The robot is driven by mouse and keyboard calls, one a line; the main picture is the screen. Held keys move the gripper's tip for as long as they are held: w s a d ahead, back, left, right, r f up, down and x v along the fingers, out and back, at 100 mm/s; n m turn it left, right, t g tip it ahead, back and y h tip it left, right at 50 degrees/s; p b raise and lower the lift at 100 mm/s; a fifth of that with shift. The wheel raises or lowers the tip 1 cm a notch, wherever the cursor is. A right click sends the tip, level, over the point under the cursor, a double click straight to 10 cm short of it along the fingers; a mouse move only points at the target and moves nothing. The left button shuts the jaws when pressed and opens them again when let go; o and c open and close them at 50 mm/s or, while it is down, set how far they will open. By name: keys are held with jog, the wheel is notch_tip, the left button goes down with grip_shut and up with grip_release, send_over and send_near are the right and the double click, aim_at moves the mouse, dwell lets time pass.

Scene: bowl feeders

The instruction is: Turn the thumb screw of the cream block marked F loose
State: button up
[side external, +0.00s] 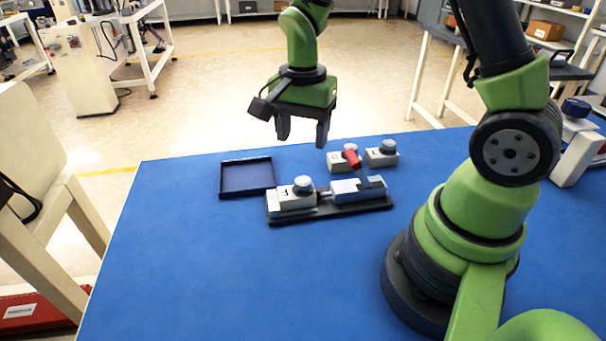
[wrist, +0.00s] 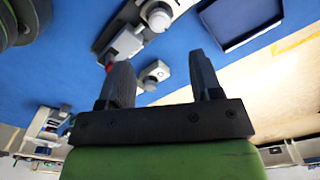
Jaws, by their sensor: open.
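The cream block that appears to be marked F (side external: 292,201) sits at the left end of a dark fixture plate (side external: 330,214), its small letter hard to read. Its round grey thumb screw (side external: 303,184) stands upright on top. My gripper (side external: 303,140) hangs above and behind the block, fingers pointing down, apart and empty. In the wrist view my gripper (wrist: 160,65) also shows spread fingers with nothing between them. In that view the fixture block with its round screw (wrist: 159,20) is at the top edge, partly cut off.
A grey clamp (side external: 358,191) with a red handle (side external: 352,159) fills the fixture's right side. Two more cream blocks with knobs, one (side external: 338,163) partly behind the handle and one (side external: 381,158), stand behind. An empty dark blue tray (side external: 247,192) lies left. The front-left table is clear.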

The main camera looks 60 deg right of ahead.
aim_at(303, 180)
notch_tip(303, 180, down, 10)
jog(key=shift+r, duration=0.25)
jog(key=c, duration=0.9)
